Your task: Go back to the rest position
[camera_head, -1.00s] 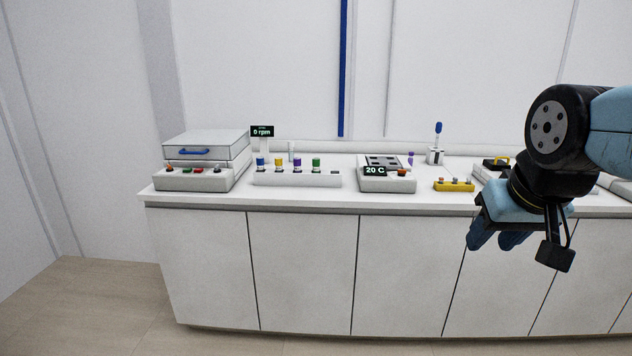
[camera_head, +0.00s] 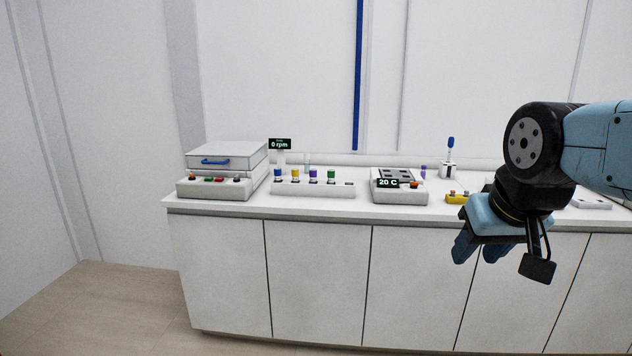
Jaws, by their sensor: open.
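My gripper (camera_head: 482,250) hangs at the right of the view, in front of the bench's cabinet doors and below the worktop edge. Its blue fingers point down and are apart, with nothing seen between them. My arm comes in from the right edge and hides part of the worktop behind it.
The white bench (camera_head: 318,280) runs across the view. On it stand a lidded device (camera_head: 225,157) with a 0 rpm display (camera_head: 280,144), a rack of colour-capped vials (camera_head: 313,188), a 20 C block (camera_head: 400,195), a yellow rack (camera_head: 456,198) and a pipette stand (camera_head: 448,170). Floor at left is clear.

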